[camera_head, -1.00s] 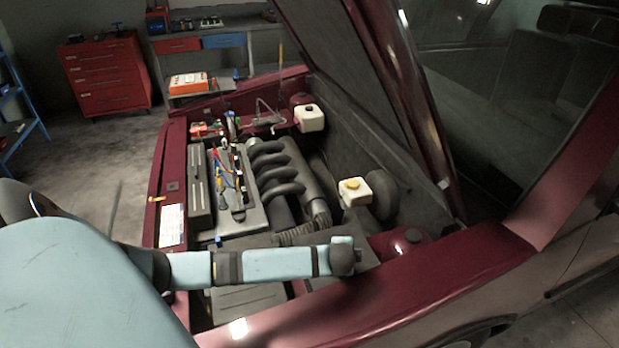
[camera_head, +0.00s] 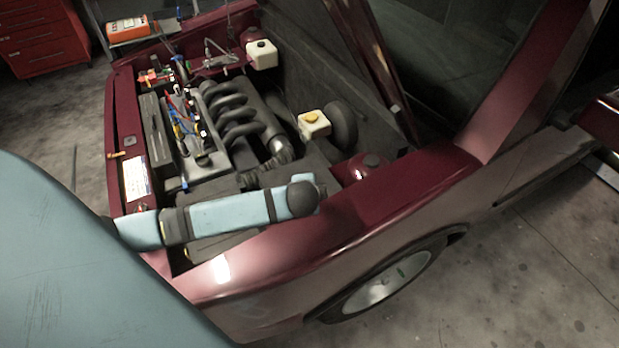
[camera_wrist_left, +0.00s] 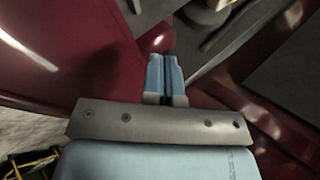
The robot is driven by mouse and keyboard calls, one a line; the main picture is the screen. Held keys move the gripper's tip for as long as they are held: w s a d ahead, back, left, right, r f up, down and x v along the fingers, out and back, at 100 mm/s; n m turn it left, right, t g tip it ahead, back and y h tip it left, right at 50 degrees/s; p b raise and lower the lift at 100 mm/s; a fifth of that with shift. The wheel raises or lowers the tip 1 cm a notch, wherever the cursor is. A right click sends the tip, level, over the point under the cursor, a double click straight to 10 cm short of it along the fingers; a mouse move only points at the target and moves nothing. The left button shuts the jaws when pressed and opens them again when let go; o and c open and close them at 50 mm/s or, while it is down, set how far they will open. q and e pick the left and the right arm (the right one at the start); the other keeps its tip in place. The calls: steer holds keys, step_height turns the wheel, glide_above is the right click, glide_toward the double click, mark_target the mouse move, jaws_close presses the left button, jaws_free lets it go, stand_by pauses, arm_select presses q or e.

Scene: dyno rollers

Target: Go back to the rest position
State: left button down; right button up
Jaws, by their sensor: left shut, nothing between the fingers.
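My left gripper (camera_wrist_left: 165,77) shows in the left wrist view with its two light blue fingers together and nothing between them. Its fingertips point toward the dark red car (camera_wrist_left: 85,55), over or near its bodywork; I cannot tell the gap. In the head view a light blue part of my arm (camera_head: 230,211) with dark bands reaches across the near front corner of the open engine bay. The left fingers cannot be made out there. My right gripper is in neither view.
The car (camera_head: 400,205) stands with its hood (camera_head: 370,60) raised over the engine (camera_head: 235,120). A front wheel (camera_head: 385,280) is below the fender. A red drawer cabinet (camera_head: 40,40) stands at the back left. Floor at lower right is clear.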

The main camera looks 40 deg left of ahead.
arm_select(q)
steer(key=shift+s+d+r, duration=0.2)
steer(key=shift+s+d, duration=0.1)
steer(key=shift+d+f, duration=0.1)
steer(key=shift+f, duration=0.1)
steer(key=s+d+f+n+h, duration=0.2)
steer(key=s+d+f+h, duration=0.35)
steer(key=s+d, duration=0.3)
steer(key=s+d+f+n+t+h, duration=0.1)
steer(key=s+n, duration=0.4)
steer(key=s, duration=0.5)
steer(key=shift+s+d+f+t, duration=0.25)
steer(key=shift+d+f+t, duration=0.55)
steer(key=shift+d+t, duration=0.4)
